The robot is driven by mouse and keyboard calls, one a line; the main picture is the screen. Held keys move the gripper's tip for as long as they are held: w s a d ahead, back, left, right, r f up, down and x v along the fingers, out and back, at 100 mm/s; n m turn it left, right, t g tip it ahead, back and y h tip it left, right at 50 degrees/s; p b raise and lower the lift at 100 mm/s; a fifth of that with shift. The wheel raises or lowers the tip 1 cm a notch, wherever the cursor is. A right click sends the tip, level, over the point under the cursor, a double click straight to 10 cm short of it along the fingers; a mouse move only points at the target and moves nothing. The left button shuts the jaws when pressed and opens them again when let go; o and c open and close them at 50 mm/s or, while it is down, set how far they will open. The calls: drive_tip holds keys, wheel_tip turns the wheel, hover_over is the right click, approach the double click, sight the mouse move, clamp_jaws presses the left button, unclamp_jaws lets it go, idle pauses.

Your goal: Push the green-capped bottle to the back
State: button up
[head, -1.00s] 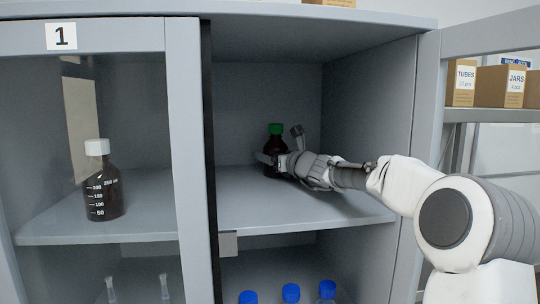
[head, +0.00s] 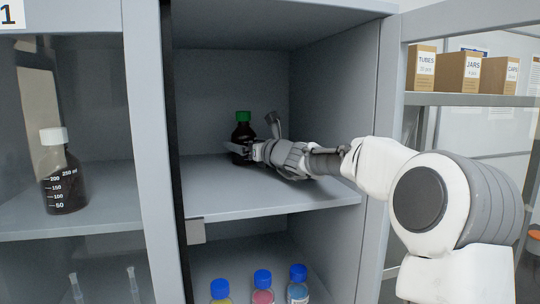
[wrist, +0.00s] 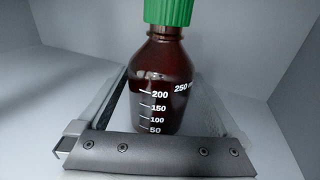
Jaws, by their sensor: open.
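The green-capped bottle (head: 243,130) is dark brown and stands upright on the cabinet's middle shelf (head: 280,200), toward the back. In the wrist view the bottle (wrist: 162,85) stands just ahead of my gripper, with its volume marks facing me and its cap top cut off. My gripper (head: 240,150) reaches in from the right, low over the shelf. It is open, with its fingers spread to either side of the bottle's lower part. The bottle's base is hidden behind the gripper body, and I cannot tell whether they touch.
A white-capped brown bottle (head: 64,175) stands behind the left glass door (head: 100,120). Blue-capped bottles (head: 263,285) stand on the shelf below. The cabinet's right wall (head: 335,120) is close to my arm. The shelf around the bottle is otherwise clear.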

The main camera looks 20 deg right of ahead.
drive_tip(key=b+v, duration=0.3)
drive_tip(key=v, duration=1.1)
drive_tip(key=shift+s+d, duration=0.1)
drive_tip(key=shift+s, duration=0.1)
